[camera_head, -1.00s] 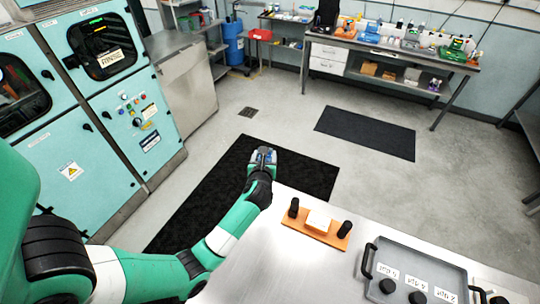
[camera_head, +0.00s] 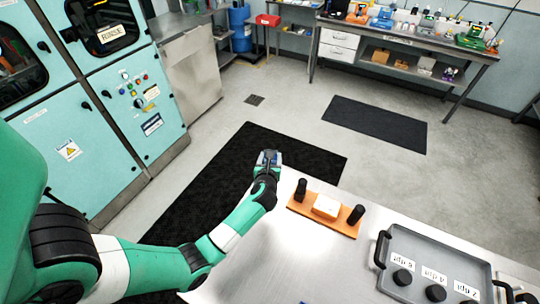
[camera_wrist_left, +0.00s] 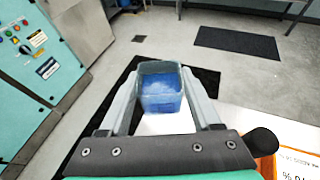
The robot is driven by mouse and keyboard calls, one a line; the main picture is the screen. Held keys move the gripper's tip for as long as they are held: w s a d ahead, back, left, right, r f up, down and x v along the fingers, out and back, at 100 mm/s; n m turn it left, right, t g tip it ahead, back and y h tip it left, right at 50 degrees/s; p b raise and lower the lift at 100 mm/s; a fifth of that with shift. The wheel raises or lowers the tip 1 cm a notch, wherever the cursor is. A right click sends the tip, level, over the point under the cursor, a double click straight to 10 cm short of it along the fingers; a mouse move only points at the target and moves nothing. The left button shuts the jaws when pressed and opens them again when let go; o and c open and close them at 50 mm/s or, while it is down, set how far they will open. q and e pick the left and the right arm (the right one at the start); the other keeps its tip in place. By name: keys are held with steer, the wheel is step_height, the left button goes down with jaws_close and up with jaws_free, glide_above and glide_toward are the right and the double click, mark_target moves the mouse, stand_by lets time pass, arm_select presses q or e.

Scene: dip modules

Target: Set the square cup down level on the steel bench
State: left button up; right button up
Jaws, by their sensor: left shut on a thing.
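The square cup (camera_wrist_left: 161,88) is pale and see-through, with blue, frothy-looking contents. It sits between the two fingers of my left gripper (camera_wrist_left: 160,100), which is shut on it. In the head view my left gripper (camera_head: 268,160) and the cup appear at the bench's far left corner, against the black floor mat. The steel bench (camera_head: 265,255) is bare and flat in front of the gripper. The cup looks roughly upright; I cannot tell its exact tilt or height. My right gripper is out of view.
An orange board (camera_head: 313,217) with two black knobs and a white block stands on the bench right of my arm. A grey tray (camera_head: 440,250) with black handles and labelled black knobs lies farther right. The bench between my arm and the board is clear.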

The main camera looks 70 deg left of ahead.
arm_select(q)
step_height(320, 180, down, 12)
steer(key=b, duration=0.8)
steer(key=shift+f+b, duration=0.25)
steer(key=shift+b, duration=0.05)
steer(key=shift+f+b, duration=0.45)
steer(key=shift+f, duration=0.1)
steer(key=o, duration=1.4)
